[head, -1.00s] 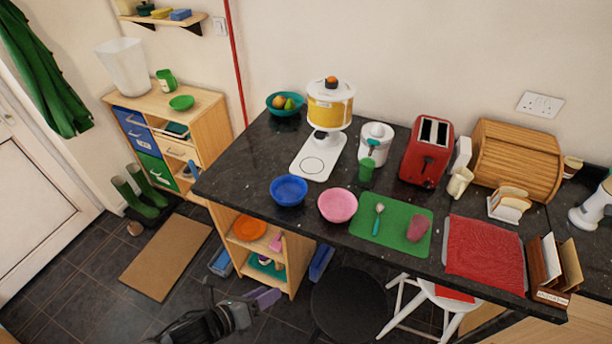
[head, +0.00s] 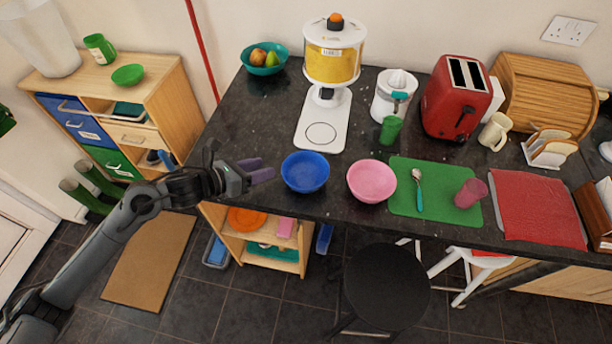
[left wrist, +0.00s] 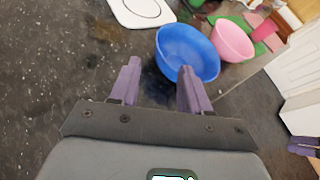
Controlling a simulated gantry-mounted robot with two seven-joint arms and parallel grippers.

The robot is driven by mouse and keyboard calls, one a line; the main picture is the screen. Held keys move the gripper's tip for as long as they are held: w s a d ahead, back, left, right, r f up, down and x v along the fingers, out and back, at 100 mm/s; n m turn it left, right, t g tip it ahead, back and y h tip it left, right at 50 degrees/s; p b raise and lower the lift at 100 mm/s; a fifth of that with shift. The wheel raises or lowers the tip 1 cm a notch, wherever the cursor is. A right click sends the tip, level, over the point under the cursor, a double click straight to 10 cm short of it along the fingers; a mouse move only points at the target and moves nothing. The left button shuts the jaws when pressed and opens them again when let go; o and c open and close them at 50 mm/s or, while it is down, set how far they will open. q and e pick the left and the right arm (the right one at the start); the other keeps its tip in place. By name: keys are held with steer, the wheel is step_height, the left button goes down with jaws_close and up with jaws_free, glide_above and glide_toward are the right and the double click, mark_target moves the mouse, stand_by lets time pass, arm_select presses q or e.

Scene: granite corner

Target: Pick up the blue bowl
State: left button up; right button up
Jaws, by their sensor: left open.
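The blue bowl (head: 305,172) stands upright and empty near the front edge of the dark counter, left of the pink bowl (head: 371,181). My left gripper (head: 262,172) is just left of the blue bowl in the head view, its purple fingers pointing at it. In the left wrist view the open fingers (left wrist: 158,88) have the blue bowl (left wrist: 188,52) ahead of them, towards the right finger. The right fingertip overlaps the bowl's near rim in the picture; I cannot tell whether they touch. Nothing is between the fingers. My right gripper is not seen in the head view.
Behind the blue bowl stands a white-based dispenser (head: 330,75). A green mat (head: 436,205) with a spoon and a pink cup lies right of the pink bowl. A black stool (head: 386,285) is below the counter's front.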

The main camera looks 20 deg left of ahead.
mark_target(290, 158)
arm_select(q)
steer(key=x, duration=0.4)
steer(key=shift+w+r+p, duration=0.35)
steer(key=shift+w+p, duration=0.05)
steer(key=shift+w+d+f, duration=0.25)
steer(key=shift+w+f, duration=0.05)
steer(key=shift+w, duration=0.05)
steer(key=shift+w+d, duration=0.2)
steer(key=shift+w, duration=0.1)
steer(key=p+x, duration=0.1)
steer(key=x, duration=0.3)
steer(key=shift+s+d+p, duration=0.1)
steer(key=shift+p, duration=0.25)
steer(key=shift+w+d+f, duration=0.1)
steer(key=shift+w+f, duration=0.05)
steer(key=shift+w, duration=0.05)
jaws_close()
